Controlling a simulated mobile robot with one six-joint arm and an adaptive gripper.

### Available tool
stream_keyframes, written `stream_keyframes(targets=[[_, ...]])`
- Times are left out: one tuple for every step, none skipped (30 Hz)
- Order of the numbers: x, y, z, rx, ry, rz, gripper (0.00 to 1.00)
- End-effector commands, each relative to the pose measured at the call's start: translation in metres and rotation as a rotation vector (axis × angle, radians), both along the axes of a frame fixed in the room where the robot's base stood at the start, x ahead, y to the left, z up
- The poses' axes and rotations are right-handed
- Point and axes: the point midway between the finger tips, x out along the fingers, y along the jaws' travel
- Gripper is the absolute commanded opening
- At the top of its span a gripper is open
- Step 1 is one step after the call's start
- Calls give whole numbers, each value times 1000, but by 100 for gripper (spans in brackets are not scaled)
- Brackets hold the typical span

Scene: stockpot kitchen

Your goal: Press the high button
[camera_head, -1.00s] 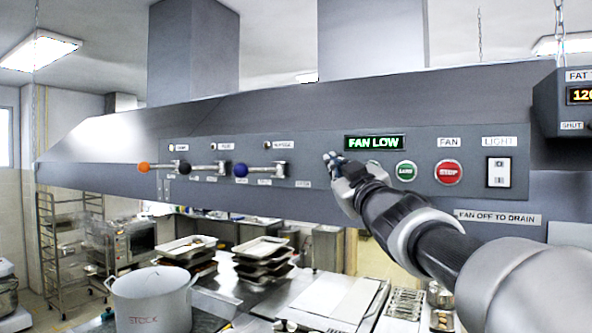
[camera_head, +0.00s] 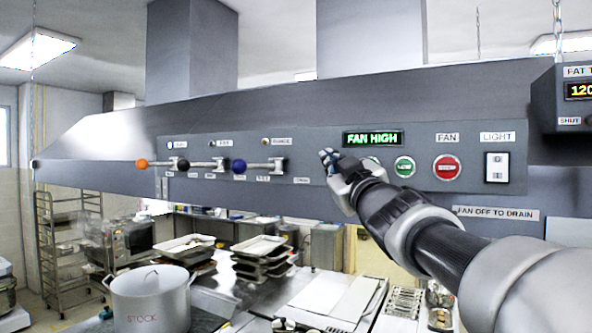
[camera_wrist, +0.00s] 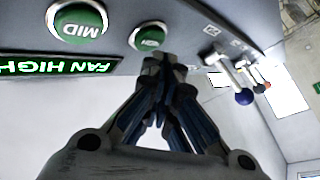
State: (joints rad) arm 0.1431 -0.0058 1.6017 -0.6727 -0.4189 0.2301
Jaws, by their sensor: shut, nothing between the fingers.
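The high button (camera_wrist: 148,38) is a small round green button in a metal ring, seen upside down in the wrist view. The larger green MID button (camera_wrist: 77,25) is beside it. My gripper (camera_wrist: 163,62) is shut and empty, its fingertips at the lower edge of the high button; I cannot tell whether they touch it. In the head view my gripper (camera_head: 328,156) is at the hood panel, left of the green low button (camera_head: 404,167), and it hides the high button. The display (camera_head: 373,138) reads FAN HIGH in green; it also shows in the wrist view (camera_wrist: 55,66).
The red stop button (camera_head: 447,168) and light switch (camera_head: 497,167) are to the right on the panel. Levers with orange (camera_head: 142,164), black and blue (camera_head: 239,166) knobs stick out to the left. A stockpot (camera_head: 150,300) stands below on the left.

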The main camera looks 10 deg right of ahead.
Motion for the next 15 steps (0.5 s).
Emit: stream_keyframes(targets=[[-1,1,0,0,-1,0,0],[-1,1,0,0,0,0,0],[-1,1,0,0,0,0,0],[-1,1,0,0,0,0,0],[-1,1,0,0,0,0,0],[-1,0,0,0,0,0,0],[-1,0,0,0,0,0,0],[-1,1,0,0,0,0,0],[-1,1,0,0,-1,0,0],[-2,2,0,0,-1,0,0],[-4,3,0,-1,-2,1,0],[-6,4,0,-1,-3,1,0],[-8,6,0,-1,-2,1,0],[-11,8,-1,-1,-2,1,0],[-14,10,-1,-1,-2,1,0]])
